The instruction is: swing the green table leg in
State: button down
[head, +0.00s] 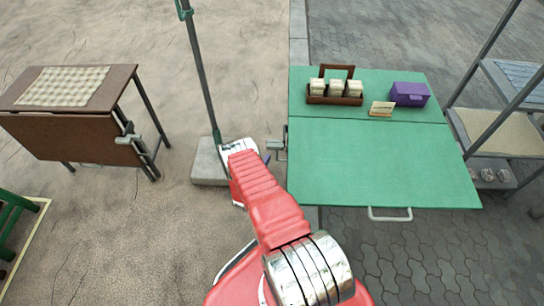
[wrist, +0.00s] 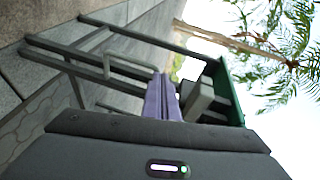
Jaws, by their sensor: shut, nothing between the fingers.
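The green table (head: 380,165) stands right of my arm, its front leaf level with the rest of the top. Its legs are hidden under the top in the head view. In the wrist view, tilted on its side, dark grey leg bars (wrist: 75,70) run below the green top (wrist: 233,95). A pale grey loop (wrist: 130,66) shows among them; I cannot tell which bar swings. A metal bracket (head: 277,148) sticks out at the table's left edge. My gripper (head: 265,157) is shut and empty, left of this bracket. Its purple fingers (wrist: 162,98) point at the table's underside; contact is unclear.
A green pole (head: 203,80) on a concrete block (head: 208,163) stands close left of my gripper. A wooden caddy (head: 334,98), card and purple box (head: 409,94) sit on the tabletop.

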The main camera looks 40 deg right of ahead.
jog(key=shift+w+a+r, duration=0.1)
jog(key=shift+a+r, duration=0.1)
jog(key=shift+a, duration=1.15)
jog(key=shift+a+r, duration=0.15)
jog(key=shift+a, duration=1.2)
